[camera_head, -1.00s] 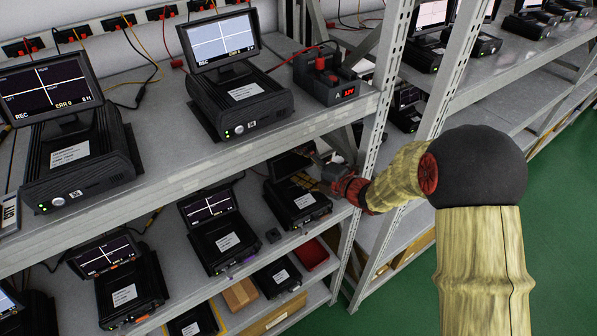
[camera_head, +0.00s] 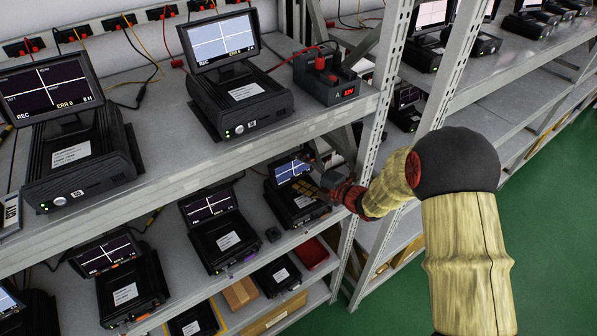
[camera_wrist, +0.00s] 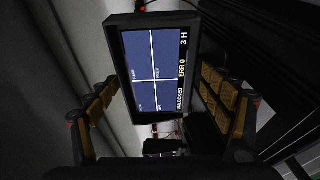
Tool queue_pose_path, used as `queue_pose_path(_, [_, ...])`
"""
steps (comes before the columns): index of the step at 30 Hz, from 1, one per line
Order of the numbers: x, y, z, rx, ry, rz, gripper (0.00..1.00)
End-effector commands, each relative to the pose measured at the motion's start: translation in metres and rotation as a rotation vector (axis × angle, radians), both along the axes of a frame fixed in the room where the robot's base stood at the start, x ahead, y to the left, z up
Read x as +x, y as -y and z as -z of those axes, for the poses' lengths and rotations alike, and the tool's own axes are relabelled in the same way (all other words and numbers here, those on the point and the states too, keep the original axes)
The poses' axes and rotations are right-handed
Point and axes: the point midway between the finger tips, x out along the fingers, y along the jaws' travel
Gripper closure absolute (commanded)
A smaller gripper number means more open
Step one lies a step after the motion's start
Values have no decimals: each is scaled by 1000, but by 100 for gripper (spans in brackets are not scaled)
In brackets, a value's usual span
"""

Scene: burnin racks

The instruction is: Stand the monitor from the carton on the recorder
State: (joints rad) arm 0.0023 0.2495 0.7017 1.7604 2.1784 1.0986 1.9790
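The monitor (camera_head: 293,169) stands on the recorder (camera_head: 300,208) on the middle shelf, close to the upright post, with its screen lit blue. In the wrist view the monitor (camera_wrist: 158,70) appears turned sideways, its screen reading UNLOCKED, ERR 0 and 3 H. My gripper (camera_head: 318,187) is in front and to the right of the monitor. In the wrist view its fingers (camera_wrist: 152,88) with yellow pads are spread wide, with visible gaps to the monitor's sides and nothing held. The joint under the monitor is hidden. A brown carton (camera_head: 240,294) is on the bottom shelf; I cannot tell whether it is the task's carton.
A slotted post (camera_head: 372,150) stands close beside my arm. The upper shelf (camera_head: 190,165) overhangs the recorder. A red bin (camera_head: 311,255) is below. Green floor is free at right.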

Motion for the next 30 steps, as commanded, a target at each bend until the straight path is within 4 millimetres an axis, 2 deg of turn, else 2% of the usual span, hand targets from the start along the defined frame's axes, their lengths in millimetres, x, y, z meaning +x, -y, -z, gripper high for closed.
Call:
queue_pose_path(4, [0,0,0,0,0,0,9])
queue_pose_path(16, [-1,1,-4,0,0,1,9])
queue_pose_path(20, [-11,14,-7,0,1,2,9])
queue_pose_path(30, [-56,64,-20,-1,0,3,9])
